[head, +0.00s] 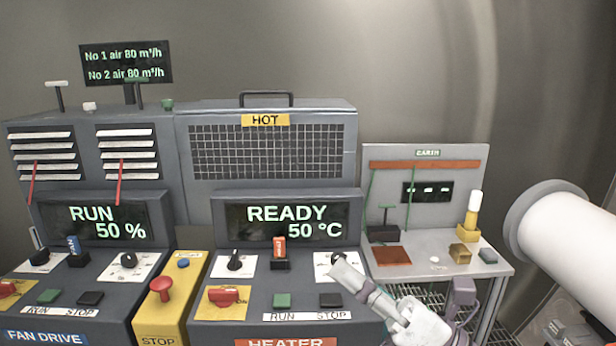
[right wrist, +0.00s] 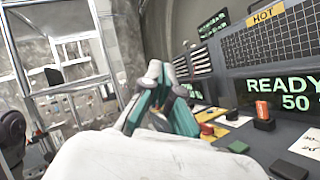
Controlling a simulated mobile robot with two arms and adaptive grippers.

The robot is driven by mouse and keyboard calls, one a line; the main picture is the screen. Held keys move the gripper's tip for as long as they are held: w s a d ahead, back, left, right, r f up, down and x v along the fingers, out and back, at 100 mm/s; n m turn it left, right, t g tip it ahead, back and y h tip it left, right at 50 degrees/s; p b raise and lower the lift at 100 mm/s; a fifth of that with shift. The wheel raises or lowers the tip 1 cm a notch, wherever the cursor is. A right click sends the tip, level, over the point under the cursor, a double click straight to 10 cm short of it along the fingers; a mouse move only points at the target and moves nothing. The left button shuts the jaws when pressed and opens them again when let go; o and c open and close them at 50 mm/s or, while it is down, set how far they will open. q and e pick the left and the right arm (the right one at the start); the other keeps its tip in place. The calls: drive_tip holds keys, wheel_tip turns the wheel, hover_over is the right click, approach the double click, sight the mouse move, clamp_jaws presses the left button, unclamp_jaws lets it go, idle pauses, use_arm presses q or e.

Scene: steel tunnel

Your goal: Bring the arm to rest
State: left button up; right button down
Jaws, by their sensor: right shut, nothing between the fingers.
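My right gripper (head: 344,268) reaches in from the lower right in the head view. Its fingers are together and hold nothing. They are in front of the right-hand dial of the heater panel (head: 292,262) and partly cover it; I cannot tell how far above the panel they are. In the right wrist view the closed fingertips (right wrist: 156,72) show with teal and white parts, with the heater's READY display (right wrist: 280,90) to their right. My left gripper is not in view.
The fan drive panel (head: 90,270) stands at the left, with a yellow stop post (head: 170,300) between it and the heater. A grey bench (head: 440,262) marked EARTH, with small parts on it, stands to the right. A meshed HOT housing (head: 265,150) rises behind the heater panel.

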drive_tip(key=w+d+f+m+t+h, duration=0.35)
drive_tip(key=d+m+t+h, duration=0.25)
drive_tip(key=m+h, duration=0.5)
drive_tip(key=w+d+f+m+t+h, duration=0.2)
drive_tip(key=d+f+m+t+h, duration=0.3)
drive_tip(key=m, duration=0.9)
drive_tip(key=s+d+f+m+g+h, duration=0.1)
drive_tip(key=d+f+m+g+h, duration=0.4)
drive_tip(key=f+m, duration=0.4)
drive_tip(key=s+f+m+g, duration=0.6)
drive_tip(key=s+f+g, duration=0.7)
drive_tip(key=s+f, duration=1.05)
wheel_tip(320, 180, down, 25)
drive_tip(key=g, duration=0.1)
drive_tip(key=s+d+f+g, duration=0.1)
drive_tip(key=s+d+f, duration=0.1)
drive_tip(key=s+f, duration=1.5)
drive_tip(key=shift+d+f+n, duration=0.2)
drive_tip(key=shift+d+n, duration=0.05)
drive_tip(key=shift+n, duration=0.05)
